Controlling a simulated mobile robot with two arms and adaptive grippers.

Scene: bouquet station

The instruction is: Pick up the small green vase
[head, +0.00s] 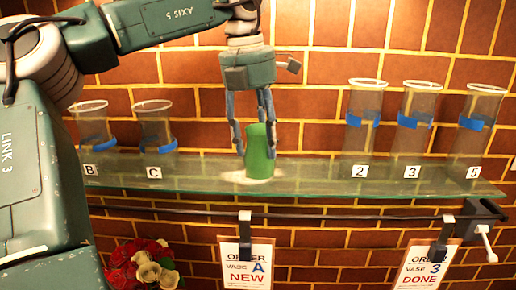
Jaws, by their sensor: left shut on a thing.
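The small green vase (258,158) stands upright on a glass shelf, in a whitish patch. My left gripper (256,150) points straight down at it from above. Its fingers are shut on the vase, one at its left side and one at its right. The vase's base appears to be at shelf height; I cannot tell whether it is touching. My right gripper is not in view.
The glass shelf (320,178) runs along a brick wall. Clear vases B (92,118) and C (154,120) stand left; taller vases 2 (362,108), 3 (415,110) and 5 (477,115) stand right. Order cards (245,264) hang below, near red and cream flowers (143,266).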

